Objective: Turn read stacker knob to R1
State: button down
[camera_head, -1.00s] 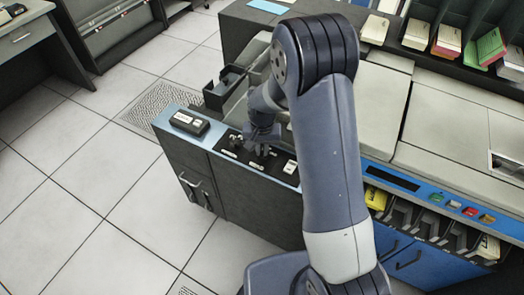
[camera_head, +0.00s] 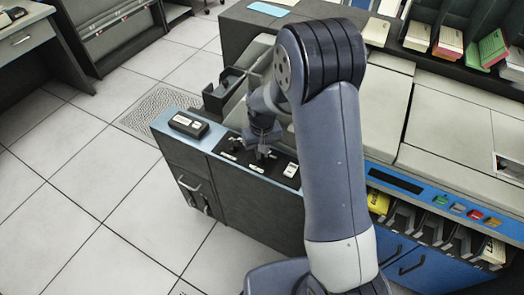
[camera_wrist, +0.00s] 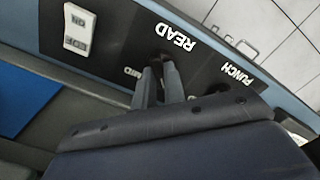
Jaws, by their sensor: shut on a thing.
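My gripper (camera_head: 263,148) is over the black control panel on top of the dark cabinet, fingers pointing down. In the wrist view its two fingers (camera_wrist: 161,78) are closed together on a small dark knob, the read stacker knob (camera_wrist: 158,60), beside the white "READ" label (camera_wrist: 174,36). The fingers hide most of the knob, so its pointer direction cannot be told. A smaller label on the other side is partly hidden. The punch knob (camera_wrist: 222,88) is dark and stands beside the "PUNCH" label (camera_wrist: 238,74), next to my gripper.
A white switch plate (camera_wrist: 78,28) sits on the panel; it shows in the head view too (camera_head: 291,170). A black box with a white label (camera_head: 188,124) lies at the panel's left end. A dark open tray (camera_head: 222,98) stands behind. Tiled floor is clear at left.

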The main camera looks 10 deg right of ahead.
jog(key=c, duration=1.5)
grip_release()
notch_tip(320, 180, up, 11)
jog(key=shift+f, duration=0.1)
notch_tip(320, 180, down, 11)
jog(key=shift+m, duration=0.3)
